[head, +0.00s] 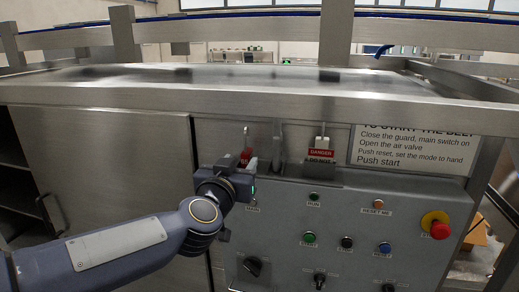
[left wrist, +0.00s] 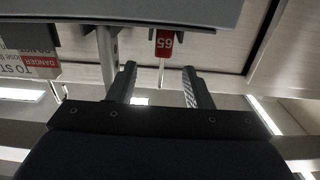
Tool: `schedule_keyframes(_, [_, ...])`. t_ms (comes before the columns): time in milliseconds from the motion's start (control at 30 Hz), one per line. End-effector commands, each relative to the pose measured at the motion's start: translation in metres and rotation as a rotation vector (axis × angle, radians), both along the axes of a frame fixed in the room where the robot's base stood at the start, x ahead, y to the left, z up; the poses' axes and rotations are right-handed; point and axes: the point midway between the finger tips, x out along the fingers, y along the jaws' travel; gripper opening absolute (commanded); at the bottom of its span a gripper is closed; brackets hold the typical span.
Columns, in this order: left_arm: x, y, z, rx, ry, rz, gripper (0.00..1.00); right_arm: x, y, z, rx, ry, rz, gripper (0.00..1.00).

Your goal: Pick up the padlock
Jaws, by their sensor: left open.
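The red padlock (head: 246,157), marked 65, hangs on the front panel of the steel machine, at upper centre left in the head view. In the left wrist view the padlock (left wrist: 164,43) shows upside down at top centre. My left gripper (head: 240,178) is just below and in front of it in the head view and hides part of it. In the left wrist view the fingers of my left gripper (left wrist: 159,69) are apart, with the padlock between their lines and near the tips. I see no contact. My right gripper is not in view.
A metal bar (head: 278,147) stands out close right of the padlock. A danger tag (head: 320,157) hangs further right. Below is a control panel (head: 338,268) with several buttons, knobs and a red emergency stop (head: 439,230). The machine's steel edge (head: 200,98) juts out above.

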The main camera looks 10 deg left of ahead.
Motion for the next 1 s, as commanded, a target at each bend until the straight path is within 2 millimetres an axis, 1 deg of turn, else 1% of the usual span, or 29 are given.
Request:
schedule_keyframes(33, [0.006, 0.0, -0.001, 0.001, 0.001, 0.002, 0.45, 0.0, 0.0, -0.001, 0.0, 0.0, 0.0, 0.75])
schedule_keyframes(267, [0.033, 0.0, -0.002, 0.001, 0.002, 0.002, 0.45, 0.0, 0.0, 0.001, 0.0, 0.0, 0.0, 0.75])
schedule_keyframes(400, [0.055, 0.0, -0.001, 0.0, 0.003, 0.001, 0.45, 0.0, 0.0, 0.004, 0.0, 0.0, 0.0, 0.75])
schedule_keyframes(500, [0.067, -0.001, -0.001, 0.001, 0.002, 0.001, 0.45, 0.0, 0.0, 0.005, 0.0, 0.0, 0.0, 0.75])
schedule_keyframes(600, [0.072, -0.001, -0.001, 0.0, 0.001, 0.0, 0.45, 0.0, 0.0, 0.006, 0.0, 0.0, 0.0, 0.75])
schedule_keyframes(800, [0.072, -0.001, -0.001, 0.0, 0.0, 0.0, 0.45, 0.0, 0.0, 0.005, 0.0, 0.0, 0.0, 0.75])
schedule_keyframes(867, [0.072, -0.001, -0.001, 0.0, 0.0, 0.0, 0.39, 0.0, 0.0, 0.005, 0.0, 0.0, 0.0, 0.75])
schedule_keyframes(1000, [0.072, -0.001, -0.001, 0.0, 0.0, 0.0, 0.21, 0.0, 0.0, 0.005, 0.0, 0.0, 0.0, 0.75])
